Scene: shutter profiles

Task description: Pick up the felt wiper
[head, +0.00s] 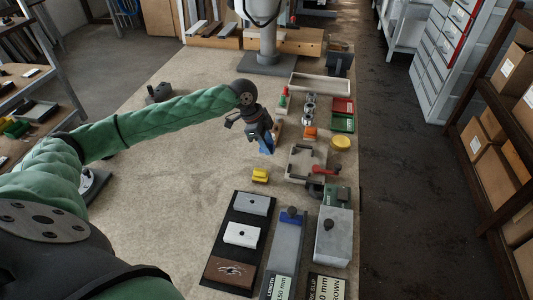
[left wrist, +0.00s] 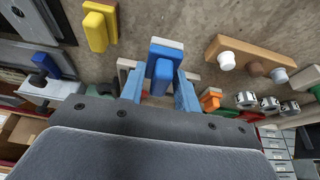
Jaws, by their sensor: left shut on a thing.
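The felt wiper looks to be the blue block (left wrist: 163,68) with a raised grip and a pale strip along its far edge, in the left wrist view. My left gripper (left wrist: 160,88) is shut on the blue block's grip, one finger on each side. In the head view the blue block (head: 267,146) hangs below the left gripper (head: 262,133), over the middle of the bench. Whether it clears the bench top is hard to tell. My right gripper is in neither view.
A yellow block (head: 260,175) lies nearby on the bench (head: 180,165). A grey tray with a red-handled tool (head: 324,170) stands to the right. Profiles on a black board (head: 240,233) and grey blocks (head: 333,236) fill the front. The bench's left part is mostly clear.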

